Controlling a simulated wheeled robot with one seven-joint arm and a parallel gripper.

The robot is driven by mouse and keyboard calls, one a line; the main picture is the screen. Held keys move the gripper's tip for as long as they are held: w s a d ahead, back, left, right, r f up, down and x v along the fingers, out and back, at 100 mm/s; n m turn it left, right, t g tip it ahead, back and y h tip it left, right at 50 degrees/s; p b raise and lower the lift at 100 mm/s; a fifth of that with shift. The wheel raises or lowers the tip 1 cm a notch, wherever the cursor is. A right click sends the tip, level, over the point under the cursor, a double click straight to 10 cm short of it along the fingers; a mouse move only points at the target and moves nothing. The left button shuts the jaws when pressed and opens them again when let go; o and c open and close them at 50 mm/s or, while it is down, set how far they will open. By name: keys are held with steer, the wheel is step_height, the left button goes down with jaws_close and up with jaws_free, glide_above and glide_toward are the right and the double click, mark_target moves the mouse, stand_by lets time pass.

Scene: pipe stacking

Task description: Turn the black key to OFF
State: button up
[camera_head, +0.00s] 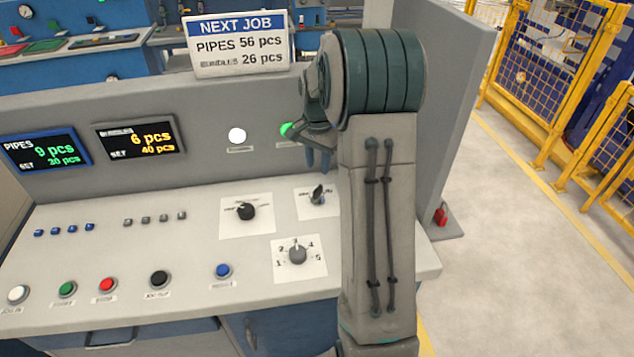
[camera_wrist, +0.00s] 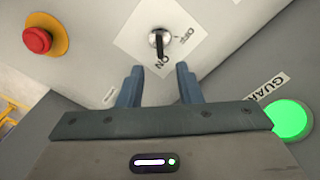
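The black key (camera_wrist: 159,45) sits in a round silver lock on a white plate in the wrist view. Its dark bar points down toward the ON label, and the OFF label is to its upper right. In the head view the key (camera_head: 318,192) shows small on the sloping panel, partly beside my arm. My gripper (camera_wrist: 158,84) is open and empty, its two blue fingers apart. In the wrist view the key lies just beyond the gap between the fingertips, with no visible contact. In the head view my gripper (camera_head: 318,158) hangs above the key.
A red emergency button (camera_wrist: 37,40) on a yellow base and a lit green button (camera_wrist: 289,119) flank the key in the wrist view. A black selector knob (camera_head: 246,211) and a numbered dial (camera_head: 298,254) are close by on the panel. Several push buttons line its front.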

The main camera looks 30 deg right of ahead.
mark_target(317, 187)
step_height(317, 187, down, 8)
steer(key=shift+p, duration=0.6)
steer(key=shift+c, duration=0.3)
jaws_close()
steer(key=shift+a, duration=0.15)
